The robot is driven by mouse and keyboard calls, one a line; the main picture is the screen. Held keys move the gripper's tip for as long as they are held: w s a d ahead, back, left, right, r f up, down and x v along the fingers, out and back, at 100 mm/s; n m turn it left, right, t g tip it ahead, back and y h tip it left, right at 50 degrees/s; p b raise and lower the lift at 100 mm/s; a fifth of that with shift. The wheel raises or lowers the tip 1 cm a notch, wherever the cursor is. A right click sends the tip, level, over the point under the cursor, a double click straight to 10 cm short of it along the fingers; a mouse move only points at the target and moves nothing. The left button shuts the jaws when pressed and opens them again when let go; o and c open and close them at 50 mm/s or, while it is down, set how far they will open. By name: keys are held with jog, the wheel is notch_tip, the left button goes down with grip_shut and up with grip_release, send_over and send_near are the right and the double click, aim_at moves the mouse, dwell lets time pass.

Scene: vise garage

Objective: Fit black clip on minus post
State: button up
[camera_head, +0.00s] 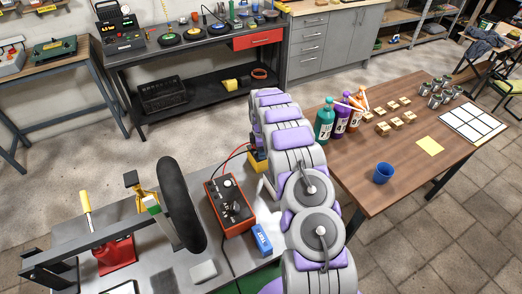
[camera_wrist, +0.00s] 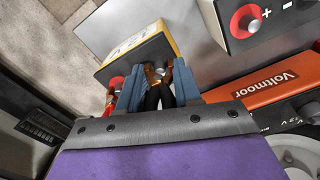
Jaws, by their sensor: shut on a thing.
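In the wrist view, my gripper (camera_wrist: 158,92) is shut on the black clip (camera_wrist: 155,98), whose copper-coloured jaws point toward the battery. A red part (camera_wrist: 115,82) shows beside the left finger. In the head view, the yellow battery (camera_head: 259,162) is partly hidden behind my arm, and my gripper is hidden.
The orange-red Voltmoor charger (camera_head: 230,206) stands left of my arm, close to my gripper's right in the wrist view (camera_wrist: 278,88). A blue box (camera_head: 262,239) lies near it. A black tyre (camera_head: 180,205) stands farther left. A wooden table (camera_head: 400,150) is at right.

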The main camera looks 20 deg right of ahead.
jog(key=o, duration=1.7)
jog(key=shift+r, duration=0.15)
jog(key=shift+r, duration=0.45)
jog(key=shift+r+p, duration=1.35)
jog(key=shift+r, duration=2.05)
